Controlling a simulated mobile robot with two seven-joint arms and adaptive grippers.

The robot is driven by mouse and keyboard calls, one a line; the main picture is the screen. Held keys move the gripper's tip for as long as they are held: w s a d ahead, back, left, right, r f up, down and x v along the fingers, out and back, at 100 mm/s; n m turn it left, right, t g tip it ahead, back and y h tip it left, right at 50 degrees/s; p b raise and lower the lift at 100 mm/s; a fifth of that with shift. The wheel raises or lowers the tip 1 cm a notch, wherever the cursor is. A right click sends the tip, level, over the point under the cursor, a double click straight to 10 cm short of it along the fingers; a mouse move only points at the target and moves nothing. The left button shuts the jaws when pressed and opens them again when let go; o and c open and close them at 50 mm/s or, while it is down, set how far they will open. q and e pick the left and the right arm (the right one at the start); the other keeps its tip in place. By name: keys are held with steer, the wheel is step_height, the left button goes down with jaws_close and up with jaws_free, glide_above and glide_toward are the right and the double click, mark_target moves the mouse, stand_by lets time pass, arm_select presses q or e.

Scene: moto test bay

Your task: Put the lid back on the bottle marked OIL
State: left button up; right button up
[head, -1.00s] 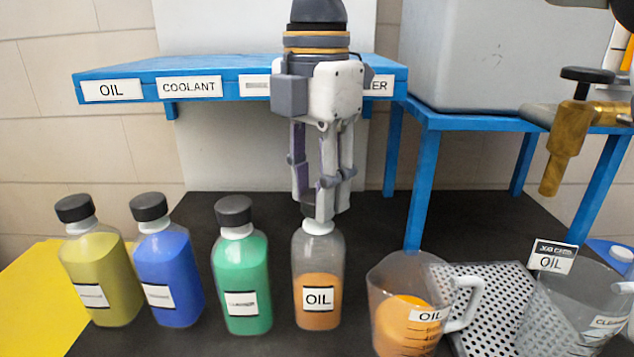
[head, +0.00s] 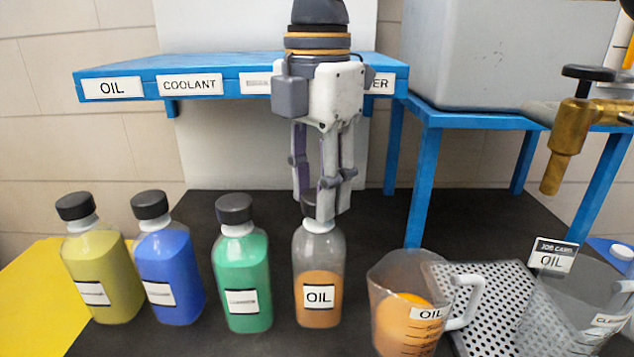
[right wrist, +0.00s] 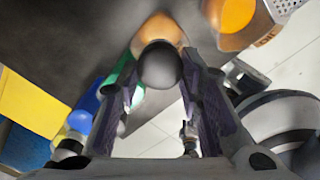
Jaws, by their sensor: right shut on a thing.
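The bottle marked OIL (head: 319,295) stands upright on the dark bench mat, part full of orange-brown liquid. My right gripper (head: 320,208) points straight down over its neck. It is shut on a dark lid (head: 308,208), which is mostly hidden behind the fingers in the head view. In the right wrist view the round dark lid (right wrist: 160,65) sits between the fingertips, with the orange bottle (right wrist: 160,30) behind it. The lid is at the bottle's mouth; I cannot tell whether it is seated. My left gripper is not in view.
Capped green (head: 241,270), blue (head: 168,270) and yellow (head: 100,270) bottles stand to the left. A jug marked OIL (head: 402,320) stands close on the right, beside a perforated tray (head: 490,300) and a clear jug (head: 575,315). A blue shelf (head: 240,65) is behind my gripper.

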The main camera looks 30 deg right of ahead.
stand_by(0.3)
steer(key=o, duration=0.8)
steer(key=shift+o, duration=0.3)
steer(key=o, duration=0.4)
steer(key=shift+r, duration=3.5)
